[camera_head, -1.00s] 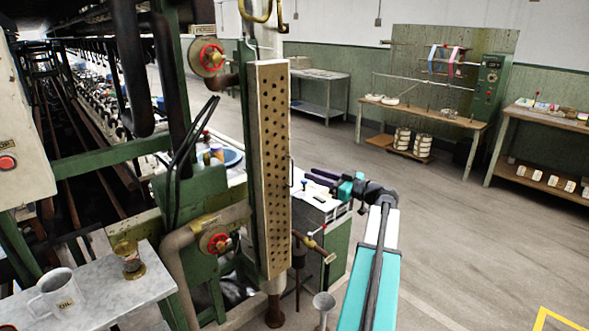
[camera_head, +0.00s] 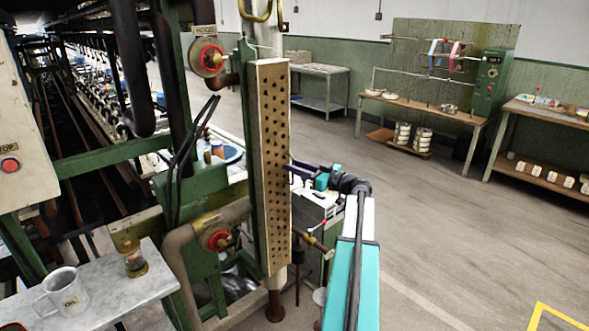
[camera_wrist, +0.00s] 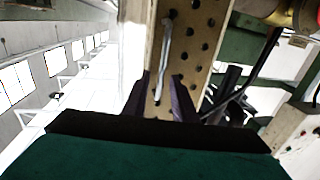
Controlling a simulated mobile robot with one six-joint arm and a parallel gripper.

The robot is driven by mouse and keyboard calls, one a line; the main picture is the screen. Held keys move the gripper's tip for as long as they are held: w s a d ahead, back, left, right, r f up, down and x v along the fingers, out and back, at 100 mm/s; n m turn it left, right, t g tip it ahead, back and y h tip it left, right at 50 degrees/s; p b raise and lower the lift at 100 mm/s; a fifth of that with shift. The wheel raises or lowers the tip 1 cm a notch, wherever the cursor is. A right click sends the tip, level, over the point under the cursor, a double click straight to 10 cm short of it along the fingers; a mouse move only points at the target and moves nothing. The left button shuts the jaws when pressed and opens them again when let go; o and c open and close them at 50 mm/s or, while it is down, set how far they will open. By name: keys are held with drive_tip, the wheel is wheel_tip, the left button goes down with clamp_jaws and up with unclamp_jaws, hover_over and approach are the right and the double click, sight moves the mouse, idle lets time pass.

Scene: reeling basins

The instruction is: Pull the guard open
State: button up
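The guard (camera_head: 273,165) is a tall, narrow tan panel full of round holes, standing upright in front of the green machine frame. In the wrist view, the guard (camera_wrist: 196,45) runs up from between my fingers. A thin grey bar handle (camera_wrist: 166,48) is fixed along it, and its lower end shows between the fingertips. My gripper (camera_head: 294,170) is at the guard's right edge, about mid-height. In the wrist view, the two dark purple fingers of my gripper (camera_wrist: 163,88) are apart, one on each side of the handle. Whether they touch the guard cannot be told.
Red valve wheels (camera_head: 211,57) and pipes sit left of the guard. A marble shelf (camera_head: 108,290) with a white mug (camera_head: 62,292) and a small jar (camera_head: 136,264) is at the lower left. A grey table (camera_head: 322,70) stands behind. The floor on the right is clear.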

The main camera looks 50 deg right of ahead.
clamp_jaws()
idle(1.0)
